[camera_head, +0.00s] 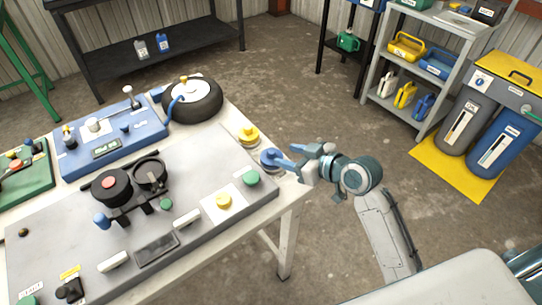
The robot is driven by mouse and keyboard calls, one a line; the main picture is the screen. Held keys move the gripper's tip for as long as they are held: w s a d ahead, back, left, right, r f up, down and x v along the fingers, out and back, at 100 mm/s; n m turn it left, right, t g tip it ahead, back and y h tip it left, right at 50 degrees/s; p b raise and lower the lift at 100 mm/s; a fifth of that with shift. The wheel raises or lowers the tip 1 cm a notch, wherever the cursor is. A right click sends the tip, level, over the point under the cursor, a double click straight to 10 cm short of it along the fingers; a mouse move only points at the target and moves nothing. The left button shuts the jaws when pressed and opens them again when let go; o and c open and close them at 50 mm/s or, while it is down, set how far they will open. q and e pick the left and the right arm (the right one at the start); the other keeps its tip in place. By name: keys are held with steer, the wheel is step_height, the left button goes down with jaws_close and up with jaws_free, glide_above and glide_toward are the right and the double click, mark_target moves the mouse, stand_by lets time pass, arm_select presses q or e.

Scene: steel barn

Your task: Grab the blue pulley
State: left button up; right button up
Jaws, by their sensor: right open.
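The blue pulley (268,157) sits at the right edge of the workbench (262,212), between a yellow pulley and a green one. My right gripper (285,157) reaches in from the right, its fingers pointing left at the blue pulley. It is open, with its fingertips at or very close to the pulley's right side; I cannot tell whether they touch it. The fingers partly cover the pulley. My left gripper is not in view.
A yellow pulley (247,135) stands just behind and a green knob-like piece (251,177) just in front. A wheel (193,101) and a blue case (112,138) are further back.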

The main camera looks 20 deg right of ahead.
mark_target(275, 152)
steer(key=shift+p+x, duration=0.8)
steer(key=shift+x, duration=2.45)
steer(key=shift+s+a, duration=0.1)
steer(key=shift+a, duration=0.05)
jaws_close()
